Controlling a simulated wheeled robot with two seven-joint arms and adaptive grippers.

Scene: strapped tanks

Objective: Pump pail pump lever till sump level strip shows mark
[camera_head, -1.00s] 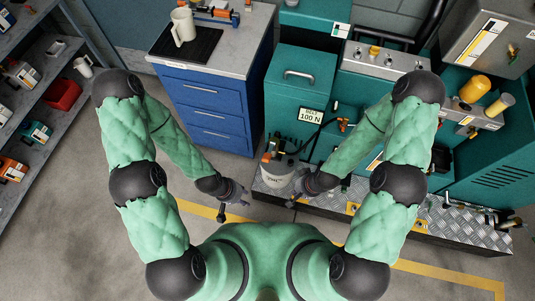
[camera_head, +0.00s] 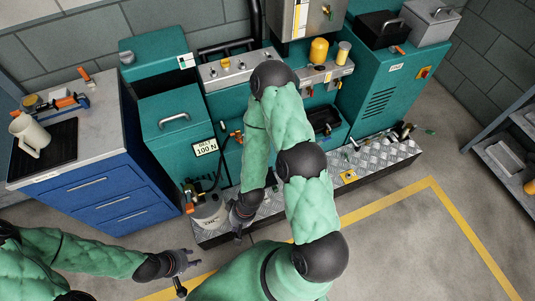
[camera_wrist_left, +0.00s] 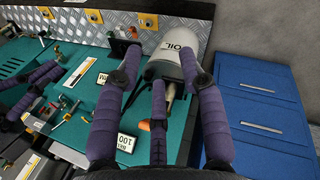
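The pail (camera_head: 208,212) is pale with a dark top and stands at the left end of the tread-plate step. An orange-tipped part (camera_head: 189,207) at its top may be the pump lever; I cannot tell for sure. In the left wrist view the pail (camera_wrist_left: 178,62) appears upside down, with "OIL" on it, beyond my fingers. My left gripper (camera_head: 190,262) is open and empty, in front of the pail and apart from it. My right gripper (camera_head: 239,230) is just right of the pail; its fingers are too small to read. A yellow-marked strip (camera_head: 301,17) on the grey tank may be the level strip; its level is unreadable.
A blue drawer cabinet (camera_head: 110,200) with a jug (camera_head: 30,135) stands left. Teal cabinets (camera_head: 172,118) stand behind the pail, one labelled 100 N. The tread-plate step (camera_head: 375,158) runs right, with fittings on it. The floor in front is open, with a yellow line.

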